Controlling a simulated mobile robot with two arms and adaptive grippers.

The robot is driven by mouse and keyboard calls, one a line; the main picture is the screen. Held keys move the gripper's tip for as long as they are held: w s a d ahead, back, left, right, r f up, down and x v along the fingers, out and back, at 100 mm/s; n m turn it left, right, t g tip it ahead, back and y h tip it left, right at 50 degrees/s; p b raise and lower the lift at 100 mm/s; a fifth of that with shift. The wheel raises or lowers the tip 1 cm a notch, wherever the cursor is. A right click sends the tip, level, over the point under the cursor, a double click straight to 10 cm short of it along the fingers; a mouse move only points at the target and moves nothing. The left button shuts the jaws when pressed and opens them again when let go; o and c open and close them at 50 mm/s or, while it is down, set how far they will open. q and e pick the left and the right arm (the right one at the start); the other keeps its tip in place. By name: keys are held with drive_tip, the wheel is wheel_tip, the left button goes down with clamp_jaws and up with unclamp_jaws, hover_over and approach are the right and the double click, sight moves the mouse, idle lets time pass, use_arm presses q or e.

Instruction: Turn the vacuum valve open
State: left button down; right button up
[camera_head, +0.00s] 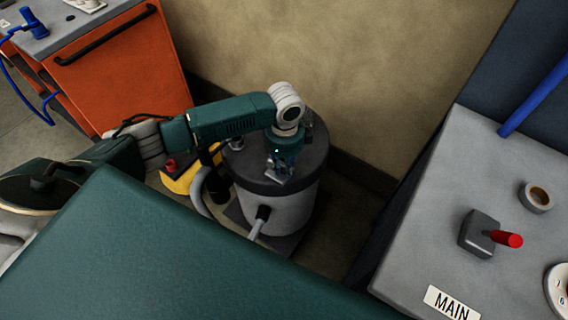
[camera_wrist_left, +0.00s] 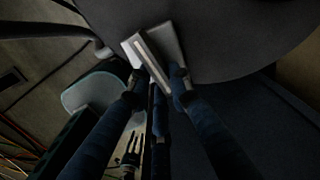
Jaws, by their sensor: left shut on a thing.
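A grey cylindrical tank (camera_head: 283,210) with a dark lid (camera_head: 307,160) stands on the floor near the wall. My left gripper (camera_head: 280,177) reaches down onto the lid from above. In the left wrist view, its fingers (camera_wrist_left: 157,83) are shut on a pale grey metal valve handle (camera_wrist_left: 153,58) set against the dark lid. The fingers lie on either side of the handle, which looks slanted in that view. In the head view the gripper mostly hides the handle. How far the valve is turned cannot be told. My right gripper is not in view.
A yellow unit (camera_head: 180,179) and a grey hose (camera_head: 197,190) are beside the tank. An orange cabinet (camera_head: 125,70) stands at upper left. At right, a grey bench (camera_head: 420,240) carries a red-handled lever (camera_head: 507,239) and a MAIN label (camera_head: 452,303).

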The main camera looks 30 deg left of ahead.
use_arm(q)
drive_tip(key=n+p, duration=0.3)
drive_tip(key=p, duration=0.1)
drive_tip(key=w+n+p, duration=0.1)
drive_tip(key=n, duration=0.1)
drive_tip(key=shift+r+n+p, duration=0.3)
drive_tip(key=shift+p, duration=0.1)
drive_tip(key=shift+w+n+p, duration=0.1)
drive_tip(key=shift+n+p, duration=0.6)
drive_tip(key=shift+n, duration=0.2)
drive_tip(key=n+p, duration=0.2)
drive_tip(key=n, duration=0.1)
drive_tip(key=n+p, duration=0.1)
drive_tip(key=shift+w+a+f, duration=0.1)
drive_tip(key=shift+w+a, duration=0.15)
drive_tip(key=shift+w, duration=0.1)
drive_tip(key=shift+w+a+f+n+p, duration=0.15)
drive_tip(key=shift+n+p, duration=0.35)
drive_tip(key=shift+n, duration=0.6)
drive_tip(key=shift+w+a+n+p, duration=0.15)
drive_tip(key=shift+n+p, duration=0.35)
drive_tip(key=shift+n, duration=0.6)
drive_tip(key=c, duration=1.6)
unclamp_jaws()
drive_tip(key=shift+o, duration=0.2)
